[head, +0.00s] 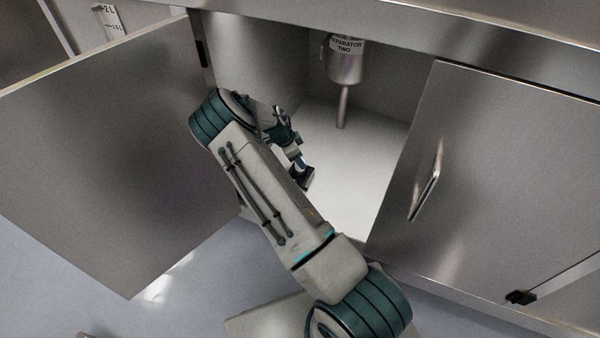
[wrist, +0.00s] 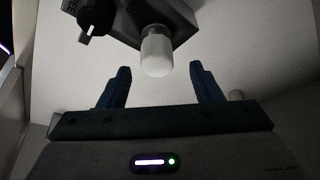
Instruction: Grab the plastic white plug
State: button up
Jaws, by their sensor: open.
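The white plastic plug (wrist: 157,54) shows in the wrist view as a short rounded white cap near the top middle, against a dark fitting (wrist: 150,18). My gripper (wrist: 160,82) is open, with its two dark blue fingers apart below and to either side of the plug. Nothing is between the fingers, and the plug appears beyond the fingertips. In the head view my gripper (head: 302,176) is inside the open cabinet, partly hidden by my arm. I cannot make out the plug in the head view.
The cabinet's left door (head: 110,150) stands open; the right door (head: 490,190) has a metal handle (head: 427,190). A metal vessel labelled "Separator Two" (head: 344,66) hangs inside, its pipe (head: 343,108) pointing down. The white cabinet floor (head: 350,170) is mostly clear.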

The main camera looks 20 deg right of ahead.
jog(key=b+x, duration=0.1)
jog(key=x, duration=0.3)
jog(key=b+x, duration=0.1)
jog(key=shift+s+a+f+b, duration=0.15)
jog(key=shift+f+b, duration=0.15)
jog(key=shift+f, duration=0.2)
jog(key=shift+r, duration=0.1)
grip_shut()
